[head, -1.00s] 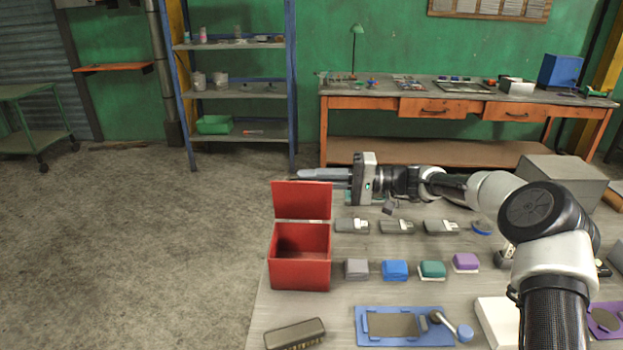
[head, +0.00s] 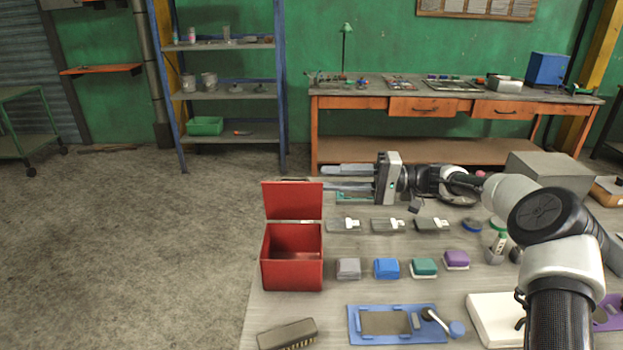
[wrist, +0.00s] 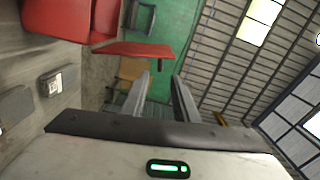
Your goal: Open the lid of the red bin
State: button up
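The red bin (head: 292,273) stands at the left end of the table, and its inside shows from above. Its red lid (head: 293,200) is up, standing roughly upright at the bin's back edge. In the wrist view the red bin (wrist: 57,18) is at the top left, with the lid (wrist: 137,49) edge-on beside the fingers. My gripper (head: 323,179) is open, its two fingers apart and pointing left, at the lid's right side near its top. It also shows in the wrist view (wrist: 163,85) with nothing between its fingers. Whether a fingertip touches the lid I cannot tell.
Small grey, blue (head: 386,268), green and purple blocks sit right of the bin. Several grey items lie in a row behind them. A blue tray (head: 353,325) and a dark brush-like block (head: 287,334) are in front. Open floor lies left of the table.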

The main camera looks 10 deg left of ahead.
jog(key=v, duration=0.9)
jog(key=shift+d, duration=0.3)
